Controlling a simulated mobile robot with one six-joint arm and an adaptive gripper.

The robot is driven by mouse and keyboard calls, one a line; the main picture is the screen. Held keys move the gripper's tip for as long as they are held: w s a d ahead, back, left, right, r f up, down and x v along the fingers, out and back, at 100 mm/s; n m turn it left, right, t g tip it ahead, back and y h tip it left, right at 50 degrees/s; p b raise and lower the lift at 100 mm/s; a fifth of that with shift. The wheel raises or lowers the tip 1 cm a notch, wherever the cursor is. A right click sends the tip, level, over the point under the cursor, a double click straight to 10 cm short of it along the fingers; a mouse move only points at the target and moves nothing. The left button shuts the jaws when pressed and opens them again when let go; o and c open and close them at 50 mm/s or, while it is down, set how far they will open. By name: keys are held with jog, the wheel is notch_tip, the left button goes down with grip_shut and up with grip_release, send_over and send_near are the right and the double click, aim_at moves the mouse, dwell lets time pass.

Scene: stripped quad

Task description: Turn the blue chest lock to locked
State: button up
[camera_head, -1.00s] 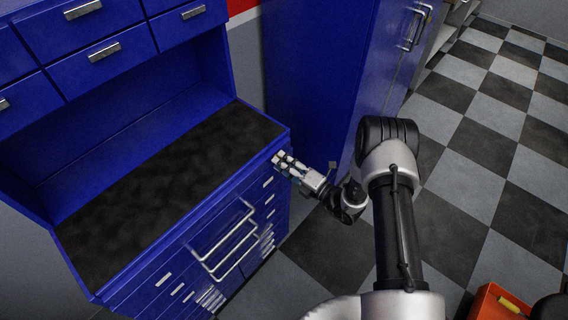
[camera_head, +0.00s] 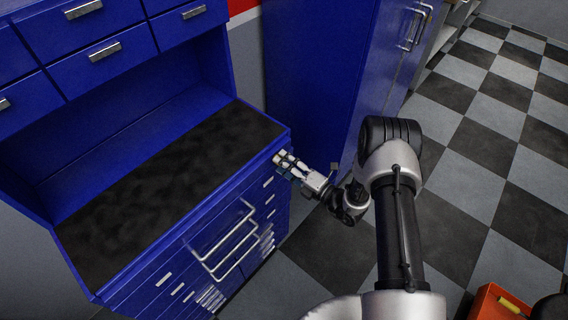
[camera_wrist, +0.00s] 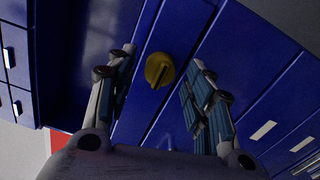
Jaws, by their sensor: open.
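The blue chest (camera_head: 180,262) stands at the left, with drawers and a dark worktop. Its lock, a round yellow knob (camera_wrist: 159,70) with a raised grip bar, shows in the wrist view on a blue front panel. The bar is tilted, its lower end toward the left. My gripper (camera_head: 281,160) is at the chest's upper right front corner. In the wrist view my gripper (camera_wrist: 160,82) is open, with one finger on each side of the knob and a gap to it on both sides. In the head view the knob is hidden by my gripper.
A tall blue cabinet (camera_head: 315,75) stands just right of the chest. Metal handles (camera_head: 228,240) stick out from the chest front. An orange bin (camera_head: 494,304) is at the lower right. The checkered floor (camera_head: 480,150) on the right is mostly clear.

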jog(key=v, duration=1.1)
jog(key=shift+s+d, duration=0.15)
jog(key=shift+s, duration=0.05)
jog(key=s+a+r+n+g+y, duration=0.1)
jog(key=s+a+r+n+g, duration=0.2)
jog(key=r+n, duration=0.35)
jog(key=a+r+n+g+y, duration=0.1)
jog(key=a+r+n+g, duration=0.1)
jog(key=r+n+g, duration=0.4)
jog(key=s+a+r+n+g+h, duration=0.2)
jog(key=s+r+n+g+h, duration=0.2)
jog(key=s+r+n, duration=0.65)
jog(key=s+d+r+n+t+h, duration=0.3)
jog(key=s+d+n+h, duration=0.3)
jog(key=n, duration=0.3)
jog(key=s+d+r+n+t+h, duration=0.3)
jog(key=s+d+r+n+h, duration=0.2)
jog(key=d+n, duration=0.3)
jog(key=shift+s+d+r+n+t+h, duration=0.2)
jog(key=shift+s+d+n+t+h, duration=0.1)
jog(key=shift+s+n+h, duration=0.45)
jog(key=shift+s, duration=0.1)
